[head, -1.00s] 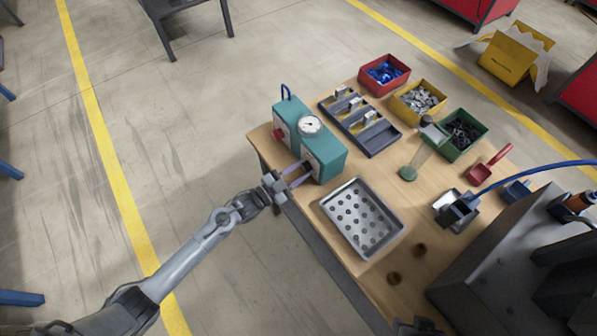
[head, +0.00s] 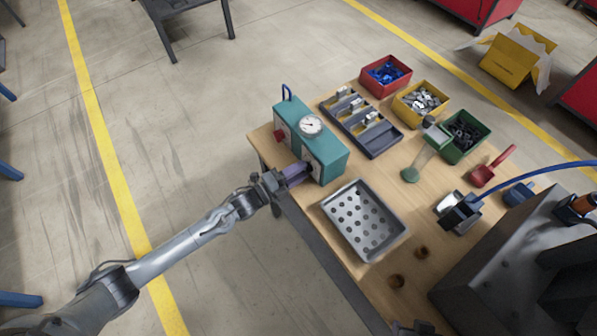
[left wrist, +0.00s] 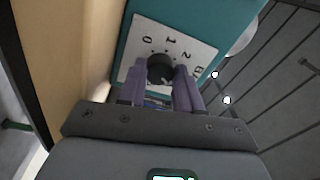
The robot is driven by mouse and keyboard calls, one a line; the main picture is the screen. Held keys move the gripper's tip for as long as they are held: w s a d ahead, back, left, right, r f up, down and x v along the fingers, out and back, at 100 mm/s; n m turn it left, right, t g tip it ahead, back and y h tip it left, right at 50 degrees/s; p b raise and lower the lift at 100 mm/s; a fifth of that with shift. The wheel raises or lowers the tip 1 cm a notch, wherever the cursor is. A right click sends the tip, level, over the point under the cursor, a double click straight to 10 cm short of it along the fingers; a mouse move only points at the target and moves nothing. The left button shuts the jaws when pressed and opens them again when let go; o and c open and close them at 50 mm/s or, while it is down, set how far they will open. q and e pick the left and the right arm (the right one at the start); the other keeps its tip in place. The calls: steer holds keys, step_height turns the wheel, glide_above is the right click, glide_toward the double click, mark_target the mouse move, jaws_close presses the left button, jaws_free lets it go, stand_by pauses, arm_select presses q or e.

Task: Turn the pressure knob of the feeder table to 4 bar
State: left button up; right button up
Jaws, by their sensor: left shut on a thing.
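The teal feeder control box (head: 326,156) stands at the left edge of the table, with a round pressure gauge (head: 311,125) on it. In the left wrist view its white dial plate (left wrist: 190,47) shows numbers, among them 0, 1 and 2. The black pressure knob (left wrist: 160,69) sits at the middle of this plate. My left gripper (head: 299,172) reaches the box from the left. In the left wrist view its two purple fingers (left wrist: 166,88) are shut on the knob, one on each side. The gauge reading is too small to tell. My right gripper is not clearly in view.
A perforated metal tray (head: 340,218) lies in front of the box. A grey fixture rack (head: 382,143) and red (head: 406,81), yellow (head: 440,96) and green (head: 481,145) parts bins stand behind. A red switch (head: 279,136) is on the box's left part.

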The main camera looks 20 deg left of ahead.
arm_select(q)
steer(key=shift+m, duration=1.2)
arm_select(e)
steer(key=shift+d, duration=0.15)
arm_select(q)
steer(key=o, duration=1)
steer(key=shift+o, duration=0.2)
arm_select(e)
steer(key=shift+r+p, duration=0.65)
steer(key=shift+p, duration=0.05)
arm_select(q)
steer(key=v, duration=1)
steer(key=shift+s+a, duration=0.25)
steer(key=shift+a, duration=0.05)
